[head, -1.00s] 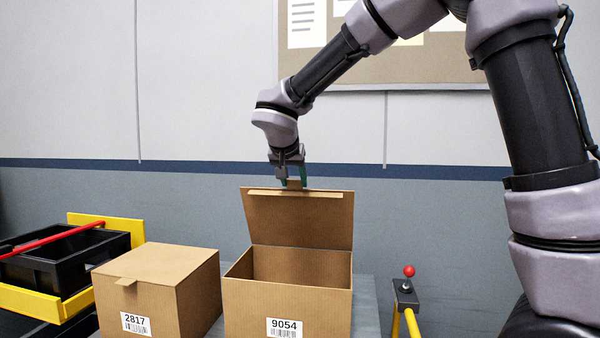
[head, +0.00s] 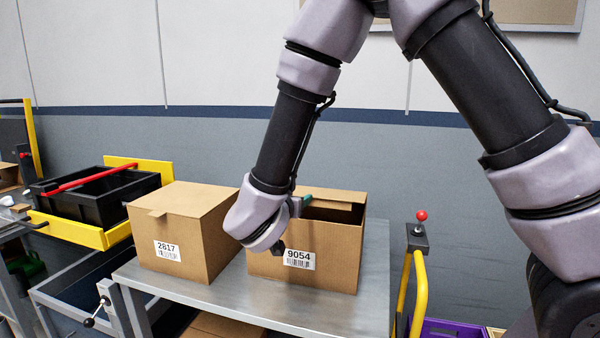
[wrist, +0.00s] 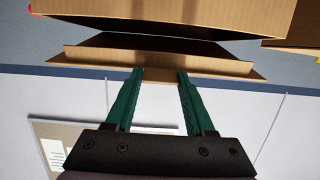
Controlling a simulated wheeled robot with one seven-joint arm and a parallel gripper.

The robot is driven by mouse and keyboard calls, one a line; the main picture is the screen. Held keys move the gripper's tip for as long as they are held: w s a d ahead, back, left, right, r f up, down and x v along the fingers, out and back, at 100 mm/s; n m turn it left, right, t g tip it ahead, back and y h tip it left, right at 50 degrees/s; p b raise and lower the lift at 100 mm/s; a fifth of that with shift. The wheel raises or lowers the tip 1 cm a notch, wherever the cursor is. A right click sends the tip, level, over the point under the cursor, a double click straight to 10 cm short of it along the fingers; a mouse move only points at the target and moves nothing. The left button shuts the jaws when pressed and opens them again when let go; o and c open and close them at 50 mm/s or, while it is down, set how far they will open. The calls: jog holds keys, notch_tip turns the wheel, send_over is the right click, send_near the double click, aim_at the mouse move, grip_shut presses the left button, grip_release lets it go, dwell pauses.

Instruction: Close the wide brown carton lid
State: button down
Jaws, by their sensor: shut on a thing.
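The brown carton labelled 9054 (head: 335,250) stands on a grey metal table. Its hinged lid (head: 345,196) is swung most of the way down, with a dark gap still showing under its front edge. My gripper (head: 306,201) is at the lid's front edge, partly hidden by my wrist in the head view. In the wrist view, the green fingers of my gripper (wrist: 160,77) are shut on the small tab of the lid (wrist: 160,73). The carton's wall (wrist: 180,15) shows above the lid there, apart from its edge.
A closed brown carton labelled 2817 (head: 180,232) stands close on the left. A black bin (head: 90,198) in a yellow frame is further left. A red-knobbed lever (head: 421,217) on a yellow post stands right of the table (head: 375,270). The tabletop's right strip is clear.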

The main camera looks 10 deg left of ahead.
aim_at(299, 225)
jog(key=f, duration=0.5)
jog(key=s+f, duration=0.1)
jog(key=f, duration=0.2)
jog(key=shift+a, duration=0.1)
jog(key=shift+c, duration=1.2)
grip_release()
jog(key=shift+w+r, duration=0.1)
jog(key=v, duration=1.1)
jog(key=shift+w, duration=0.1)
